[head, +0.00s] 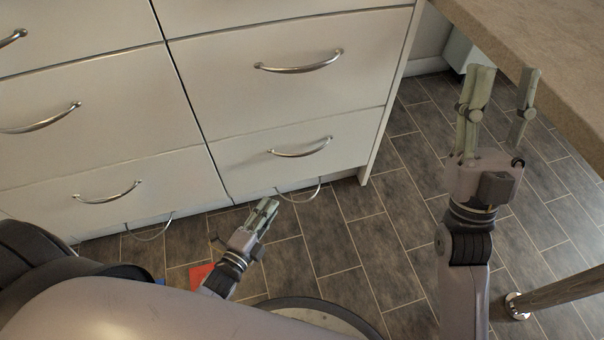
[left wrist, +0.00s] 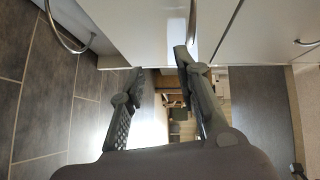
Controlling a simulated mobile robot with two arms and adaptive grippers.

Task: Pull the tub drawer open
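White gloss drawers fill the left and middle of the head view, all seeming shut; no label shows which is the tub drawer. The lower right drawer front (head: 335,140) has a curved metal handle (head: 300,149). My left gripper (head: 265,209) is low, in front of and below that handle, apart from it. In the left wrist view its two fingers (left wrist: 160,75) are spread with nothing clearly between them. A white front and a metal handle (left wrist: 192,18) show just beyond the fingertips. My right gripper (head: 503,92) is open and empty, right of the cabinet.
A countertop edge (head: 540,75) overhangs at the right, close to my right gripper. A round metal leg (head: 560,290) is at the lower right. Dark tiled floor (head: 350,220) is mostly clear before the cabinet. A red patch (head: 201,275) lies near my left arm.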

